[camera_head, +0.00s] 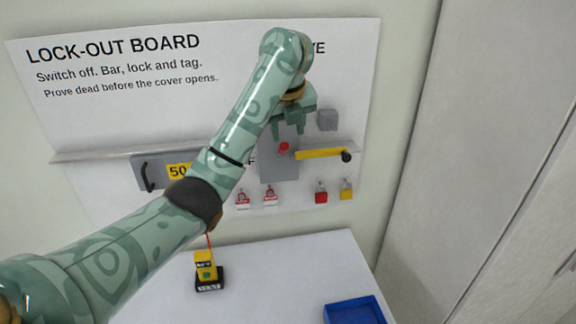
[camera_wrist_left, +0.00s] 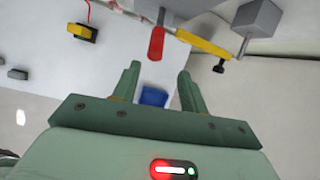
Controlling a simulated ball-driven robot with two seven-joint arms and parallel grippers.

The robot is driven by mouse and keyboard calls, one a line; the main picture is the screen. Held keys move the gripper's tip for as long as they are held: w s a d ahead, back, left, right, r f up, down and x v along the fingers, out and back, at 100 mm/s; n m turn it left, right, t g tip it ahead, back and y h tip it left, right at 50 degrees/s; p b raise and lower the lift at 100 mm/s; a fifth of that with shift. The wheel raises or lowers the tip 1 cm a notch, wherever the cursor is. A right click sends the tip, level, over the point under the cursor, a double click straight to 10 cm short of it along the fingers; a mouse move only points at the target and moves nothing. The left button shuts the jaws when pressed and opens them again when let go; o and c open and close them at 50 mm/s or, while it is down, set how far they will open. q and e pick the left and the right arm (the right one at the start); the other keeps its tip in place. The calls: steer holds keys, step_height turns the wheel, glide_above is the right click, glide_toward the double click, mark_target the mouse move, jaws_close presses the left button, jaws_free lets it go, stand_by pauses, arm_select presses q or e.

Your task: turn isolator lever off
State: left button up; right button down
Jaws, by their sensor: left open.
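The isolator lever shows as a small red handle (camera_head: 283,147) on a grey isolator box (camera_head: 280,170) on the lock-out board. In the left wrist view the red lever (camera_wrist_left: 156,43) lies just beyond my fingertips, roughly between their lines. My left gripper (camera_head: 289,132) is in front of the upper part of the box, just above the lever in the head view. Its two fingers stand apart with nothing between them, as the left wrist view (camera_wrist_left: 159,72) shows. No contact with the lever is visible. My right gripper is not in view.
A yellow bar (camera_head: 322,153) with a black knob sticks out right of the lever. A grey block (camera_head: 327,120) is above it. Padlocks and tags hang below. A yellow tester (camera_head: 206,267) and a blue tray (camera_head: 354,311) rest on the white table (camera_head: 270,285). My arm hides part of the board.

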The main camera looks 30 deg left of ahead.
mark_target(284, 153)
arm_select(q)
steer(key=a+f+b, duration=0.1)
steer(key=f, duration=0.1)
steer(key=w+a+f+b, duration=0.1)
steer(key=f+b, duration=0.1)
steer(key=w+f+b, duration=0.1)
steer(key=f+b, duration=0.1)
steer(key=shift+a, duration=0.4)
steer(key=shift+w+d+f, duration=0.1)
steer(key=shift+w+f, duration=0.35)
steer(key=shift+f, duration=0.1)
steer(key=shift+w+d+f, duration=0.1)
steer(key=shift+w+f, duration=0.05)
steer(key=shift+a, duration=0.3)
jaws_close()
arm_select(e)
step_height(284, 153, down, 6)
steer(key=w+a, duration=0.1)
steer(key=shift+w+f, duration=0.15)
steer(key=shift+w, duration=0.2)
